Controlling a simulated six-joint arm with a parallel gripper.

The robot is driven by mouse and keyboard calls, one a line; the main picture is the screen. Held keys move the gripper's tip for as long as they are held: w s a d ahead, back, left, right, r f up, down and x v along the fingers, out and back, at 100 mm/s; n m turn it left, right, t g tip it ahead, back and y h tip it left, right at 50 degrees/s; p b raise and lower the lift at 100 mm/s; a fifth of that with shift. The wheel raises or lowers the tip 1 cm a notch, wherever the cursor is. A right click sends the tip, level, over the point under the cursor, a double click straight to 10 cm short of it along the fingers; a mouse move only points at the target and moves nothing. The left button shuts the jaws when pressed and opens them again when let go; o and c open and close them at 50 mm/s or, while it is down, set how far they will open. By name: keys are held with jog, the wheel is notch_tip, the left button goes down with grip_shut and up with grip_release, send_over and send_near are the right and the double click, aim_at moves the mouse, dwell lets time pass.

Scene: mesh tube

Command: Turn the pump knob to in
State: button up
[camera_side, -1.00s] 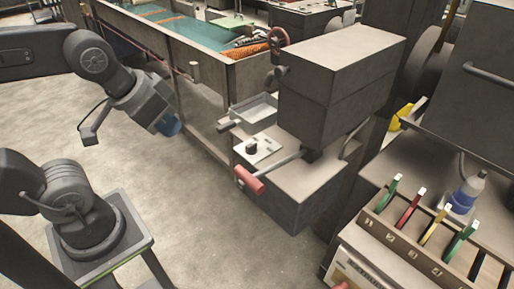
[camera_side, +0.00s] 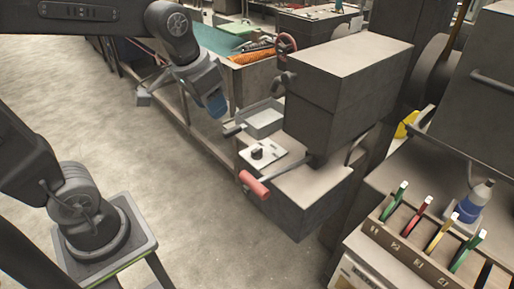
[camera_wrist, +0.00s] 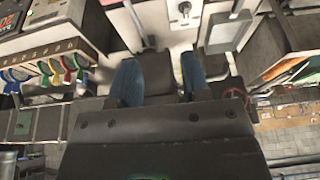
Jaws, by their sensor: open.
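The pump knob (camera_side: 257,153) is a small black knob on a pale square plate (camera_side: 268,160), on top of the grey machine's low box. In the wrist view a dark knob (camera_wrist: 184,7) on a pale plate shows at the top edge. My gripper (camera_side: 215,108) has blue fingertips and is above and to the left of the knob in the side view, apart from it. In the wrist view the two blue fingers of my gripper (camera_wrist: 158,76) stand apart with nothing held between them. I cannot read any marking around the knob.
A lever with a red grip (camera_side: 254,185) reaches out close in front of the knob plate. A shallow grey tray (camera_side: 264,122) lies behind it, and a tall grey housing (camera_side: 340,95) rises to the right. A rack of coloured handles (camera_side: 410,232) stands at right.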

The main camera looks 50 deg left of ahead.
jog(key=w+a+f+g, duration=0.2)
jog(key=w+a+f, duration=0.15)
jog(key=w, duration=0.55)
jog(key=g, duration=0.2)
send_near(257, 149)
notch_tip(257, 149, down, 9)
jog(key=shift+s+f, duration=0.15)
grip_shut()
